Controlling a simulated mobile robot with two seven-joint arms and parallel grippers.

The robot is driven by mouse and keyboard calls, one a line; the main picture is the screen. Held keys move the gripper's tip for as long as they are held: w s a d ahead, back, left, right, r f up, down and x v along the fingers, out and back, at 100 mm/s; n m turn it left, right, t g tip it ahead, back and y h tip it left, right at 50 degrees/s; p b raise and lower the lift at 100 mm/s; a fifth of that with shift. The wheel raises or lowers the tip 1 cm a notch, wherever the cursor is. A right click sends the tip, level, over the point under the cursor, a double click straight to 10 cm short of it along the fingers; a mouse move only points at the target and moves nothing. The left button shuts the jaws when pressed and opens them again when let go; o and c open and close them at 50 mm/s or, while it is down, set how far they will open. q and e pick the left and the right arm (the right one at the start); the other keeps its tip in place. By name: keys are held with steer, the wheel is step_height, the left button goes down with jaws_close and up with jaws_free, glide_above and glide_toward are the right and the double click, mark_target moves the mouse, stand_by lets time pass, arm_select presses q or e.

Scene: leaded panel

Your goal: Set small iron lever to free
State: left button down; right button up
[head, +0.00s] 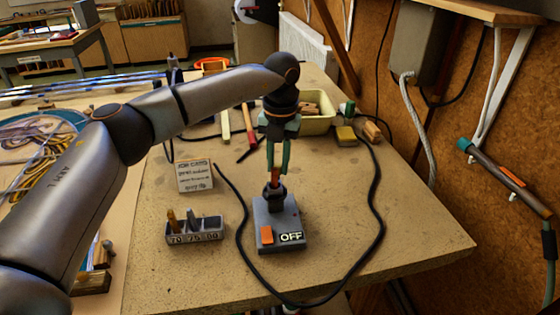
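A grey box (290,238) stands on the bench with an orange switch (267,235) and a plate (291,237) reading OFF. A black collar (272,192) rises from its top, with a slim orange-brown piece (275,180) upright in it. My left gripper (278,172) points straight down above the box. Its two teal fingers are apart, around the top of the orange-brown piece; whether they touch it is unclear. I see no marking that reads free. My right gripper is not in view.
A small grey block (195,237) marked 70, 75, 80 holds upright pegs left of the box. A lettered card (194,176) stands behind it. A black cable (372,225) loops around the box. A cream tray (318,124) sits behind. The bench's right front is clear.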

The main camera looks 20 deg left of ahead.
mark_target(280, 166)
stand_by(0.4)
arm_select(q)
steer(key=c, duration=0.7)
jaws_free()
steer(key=r, duration=1.2)
steer(key=shift+d+r, duration=0.2)
steer(key=shift+r, duration=0.1)
